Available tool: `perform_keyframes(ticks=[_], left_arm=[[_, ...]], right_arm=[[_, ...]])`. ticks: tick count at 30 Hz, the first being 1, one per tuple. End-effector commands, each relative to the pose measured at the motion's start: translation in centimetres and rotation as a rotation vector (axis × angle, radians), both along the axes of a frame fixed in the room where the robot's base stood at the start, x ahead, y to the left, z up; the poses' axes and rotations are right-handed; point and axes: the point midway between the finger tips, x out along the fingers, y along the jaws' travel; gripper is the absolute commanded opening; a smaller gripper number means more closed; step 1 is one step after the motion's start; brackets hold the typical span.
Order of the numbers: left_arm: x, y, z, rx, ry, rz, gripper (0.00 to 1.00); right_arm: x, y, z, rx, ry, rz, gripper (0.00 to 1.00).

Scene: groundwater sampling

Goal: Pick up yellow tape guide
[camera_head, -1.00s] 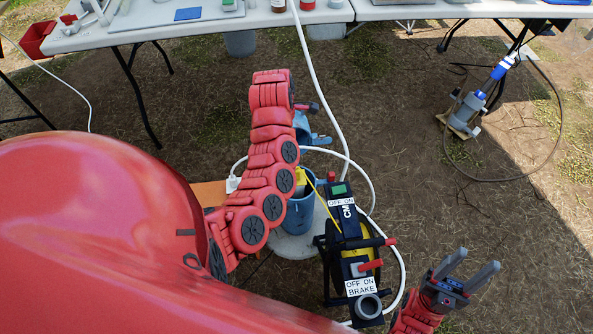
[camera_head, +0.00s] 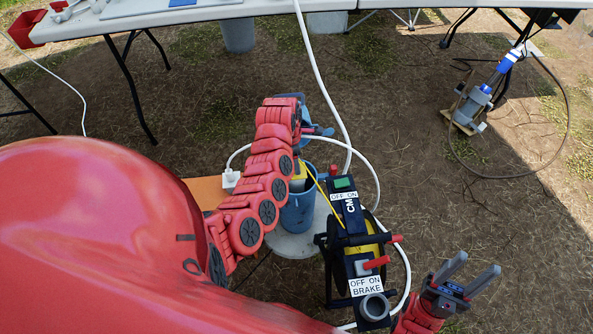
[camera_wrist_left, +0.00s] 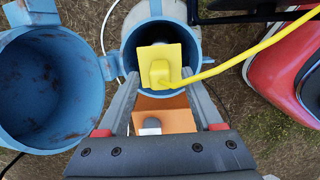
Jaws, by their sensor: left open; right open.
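The yellow tape guide (camera_wrist_left: 160,68) sits at the mouth of the blue well casing (camera_wrist_left: 131,47), with yellow tape running from it to the right. In the head view, part of the guide (camera_head: 299,178) shows beside my left arm at the blue casing (camera_head: 300,212). My left gripper (camera_wrist_left: 161,76) is open, with one finger on each side of the guide; whether either touches it I cannot tell. In the head view my arm mostly hides that gripper. My right gripper (camera_head: 472,272) is open and empty at the lower right, above the ground.
The black tape reel (camera_head: 345,235) with "OFF ON BRAKE" labels stands right of the casing. An open blue lid (camera_wrist_left: 40,90) is left of it in the wrist view. A white hose (camera_head: 318,75) curves around the casing and reel. A table (camera_head: 215,14) stands behind.

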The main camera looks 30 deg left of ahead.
Motion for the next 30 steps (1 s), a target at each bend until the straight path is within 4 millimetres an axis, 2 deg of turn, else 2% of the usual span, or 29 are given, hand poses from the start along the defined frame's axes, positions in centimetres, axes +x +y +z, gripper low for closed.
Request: perform_keyframes(ticks=[4, 13, 24, 30], left_arm=[[0.0, -0.2, -1.6, -0.002, 0.004, -0.003, 0.68], [0.2, -0.2, -1.8, -0.001, -0.001, -0.001, 0.68], [0.1, -0.2, -1.8, 0.0, 0.0, -0.001, 0.01], [0.1, -0.2, -1.8, 0.0, 0.0, -0.001, 0.0]], right_arm=[[0.0, 0.0, -0.3, 0.0, 0.0, 0.0, 0.5], [0.0, 0.0, -0.3, 0.0, 0.0, 0.0, 0.5], [0.0, 0.0, -0.3, 0.0, 0.0, 0.0, 0.5], [0.0, 0.0, -0.3, 0.0, 0.0, 0.0, 0.5]])
